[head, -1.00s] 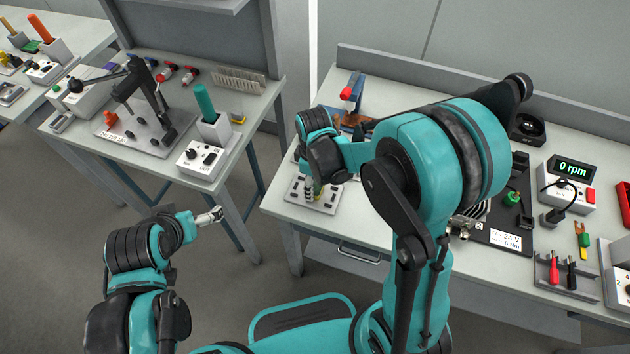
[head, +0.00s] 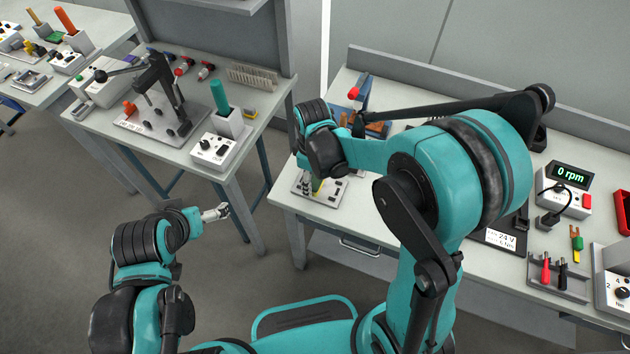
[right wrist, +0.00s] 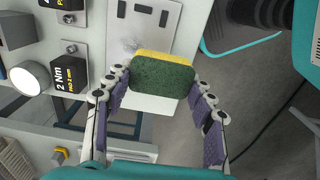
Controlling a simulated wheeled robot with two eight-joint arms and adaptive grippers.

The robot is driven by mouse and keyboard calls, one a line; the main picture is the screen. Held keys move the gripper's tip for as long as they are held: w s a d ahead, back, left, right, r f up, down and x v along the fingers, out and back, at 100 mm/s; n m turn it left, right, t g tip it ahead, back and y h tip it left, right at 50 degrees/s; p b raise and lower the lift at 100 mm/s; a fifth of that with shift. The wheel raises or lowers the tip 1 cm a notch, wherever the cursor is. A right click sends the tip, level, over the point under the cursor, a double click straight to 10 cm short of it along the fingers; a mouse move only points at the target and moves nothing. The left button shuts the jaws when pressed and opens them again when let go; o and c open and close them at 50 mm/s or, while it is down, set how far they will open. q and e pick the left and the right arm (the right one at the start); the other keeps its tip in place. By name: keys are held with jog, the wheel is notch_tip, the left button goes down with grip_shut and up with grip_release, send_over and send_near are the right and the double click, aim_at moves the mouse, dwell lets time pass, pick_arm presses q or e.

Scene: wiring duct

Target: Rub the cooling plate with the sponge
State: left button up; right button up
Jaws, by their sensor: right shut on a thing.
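My right gripper (right wrist: 160,98) is shut on a green and yellow sponge (right wrist: 162,76), which sits between its two purple-padded fingers in the right wrist view. A pale grey metal plate with slots and a whitish smear (right wrist: 146,32), seemingly the cooling plate, lies just beyond the sponge there. I cannot tell whether the sponge touches it. In the head view a grey plate (head: 327,199) lies near the table's front left corner, with my right gripper (head: 316,184) over it and partly hidden by my arm. My left gripper (head: 215,213) is over the floor between the tables; its fingers are too small to judge.
In the right wrist view, a black block marked 2 Nm (right wrist: 70,78) and a white round part (right wrist: 30,77) stand left of the plate. The head view shows an rpm display (head: 570,176) at right and a left bench with a lever press (head: 160,95).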

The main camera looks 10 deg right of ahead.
jog(key=shift+r+p, duration=0.85)
jog(key=shift+r, duration=0.6)
